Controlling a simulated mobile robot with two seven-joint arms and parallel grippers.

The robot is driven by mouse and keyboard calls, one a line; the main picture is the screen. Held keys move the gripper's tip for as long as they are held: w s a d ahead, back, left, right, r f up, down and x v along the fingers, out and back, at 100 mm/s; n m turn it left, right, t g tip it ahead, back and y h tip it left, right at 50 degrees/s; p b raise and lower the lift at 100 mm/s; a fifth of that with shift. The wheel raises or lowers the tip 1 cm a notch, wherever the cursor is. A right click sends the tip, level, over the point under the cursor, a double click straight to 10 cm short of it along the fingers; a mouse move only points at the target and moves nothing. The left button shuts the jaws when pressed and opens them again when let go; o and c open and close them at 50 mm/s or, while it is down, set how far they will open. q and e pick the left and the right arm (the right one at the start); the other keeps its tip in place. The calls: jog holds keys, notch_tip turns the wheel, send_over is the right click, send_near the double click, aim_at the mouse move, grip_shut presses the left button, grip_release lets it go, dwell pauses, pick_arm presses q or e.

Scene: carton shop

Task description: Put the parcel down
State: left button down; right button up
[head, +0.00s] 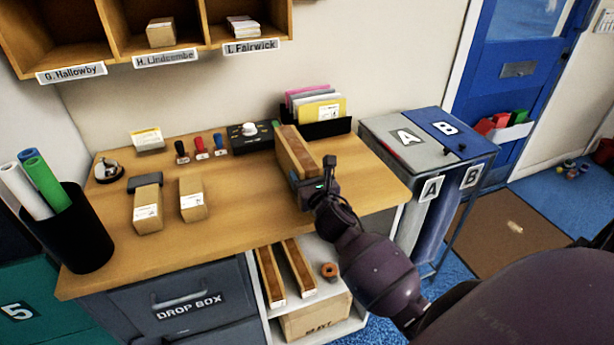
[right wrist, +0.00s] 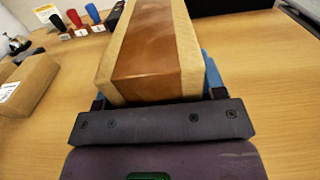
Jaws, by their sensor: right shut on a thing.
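A long cardboard parcel with a brown tape strip (head: 291,149) is at the right part of the wooden desk (head: 240,215). My right gripper (head: 306,185) is shut on its near end. The parcel also fills the upper middle of the right wrist view (right wrist: 152,55), between the blue-padded fingers (right wrist: 155,92). It points away from me, toward the back of the desk. I cannot tell whether its underside touches the desktop. My left gripper is not in view.
Two small parcels (head: 147,209) (head: 193,199) lie on the desk's left half. Stamps (head: 201,148), a black device (head: 250,136) and a folder holder (head: 318,124) line the back. Bins A and B (head: 425,137) stand to the right. The desk's front middle is clear.

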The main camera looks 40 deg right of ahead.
jog(key=o, duration=1.2)
jog(key=shift+f, duration=0.1)
jog(key=shift+o, duration=0.2)
jog(key=shift+s, duration=0.1)
jog(key=v, duration=1.2)
jog(key=s+a+f+m+g+y, duration=0.2)
jog(key=s+f+m, duration=0.5)
jog(key=m, duration=0.9)
jog(key=s+a+f+m+g+y, duration=0.1)
jog(key=s+a+f+m+g, duration=0.3)
jog(key=m, duration=1.2)
jog(key=shift+s+f+y, duration=0.4)
jog(key=shift+s+f, duration=1.9)
jog(key=shift+f, duration=1.3)
jog(key=shift+a, duration=0.1)
